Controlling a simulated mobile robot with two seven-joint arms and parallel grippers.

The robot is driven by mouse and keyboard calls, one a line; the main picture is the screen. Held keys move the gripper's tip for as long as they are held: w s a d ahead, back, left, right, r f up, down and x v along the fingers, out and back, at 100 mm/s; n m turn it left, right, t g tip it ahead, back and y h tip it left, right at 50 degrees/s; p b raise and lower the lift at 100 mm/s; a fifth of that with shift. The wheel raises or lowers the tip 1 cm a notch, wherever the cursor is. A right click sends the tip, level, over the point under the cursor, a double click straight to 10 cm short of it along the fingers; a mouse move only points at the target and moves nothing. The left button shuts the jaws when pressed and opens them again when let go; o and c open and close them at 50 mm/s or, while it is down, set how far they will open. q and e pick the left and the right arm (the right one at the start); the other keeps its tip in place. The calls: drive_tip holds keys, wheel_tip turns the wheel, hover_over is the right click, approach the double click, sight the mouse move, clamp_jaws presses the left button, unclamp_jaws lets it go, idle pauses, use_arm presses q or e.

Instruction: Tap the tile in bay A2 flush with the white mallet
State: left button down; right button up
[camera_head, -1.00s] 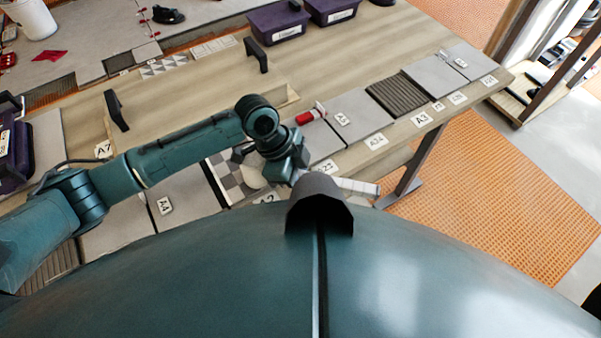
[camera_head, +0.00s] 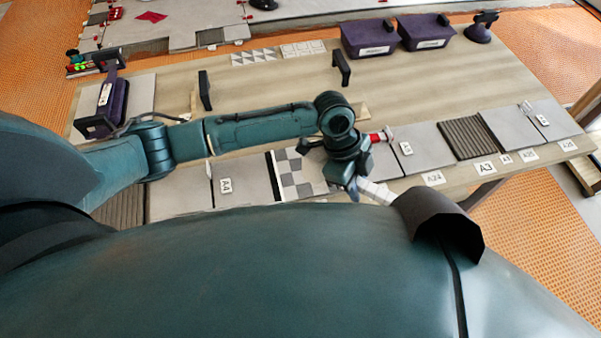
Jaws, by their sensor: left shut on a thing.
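My left gripper (camera_head: 352,180) is shut on a white ridged piece (camera_head: 378,193), which looks like part of the white mallet. It is over the table's near edge, just right of a grey-and-white checkered tile (camera_head: 288,165). The rest of the mallet is hidden by the gripper and my body. The A2 label does not show now, so I cannot tell for certain which tile lies in bay A2, nor whether it is flush. My right gripper is out of view.
Grey tiles (camera_head: 425,147) and a dark ribbed panel (camera_head: 468,138) line the near edge to the right. A red-and-white item (camera_head: 380,137) lies by the gripper. Purple bins (camera_head: 368,37) and black upright handles (camera_head: 342,69) stand farther back. The table's middle (camera_head: 270,87) is mostly clear.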

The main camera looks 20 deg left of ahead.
use_arm(q)
drive_tip(key=shift+w+r, duration=0.1)
idle(0.3)
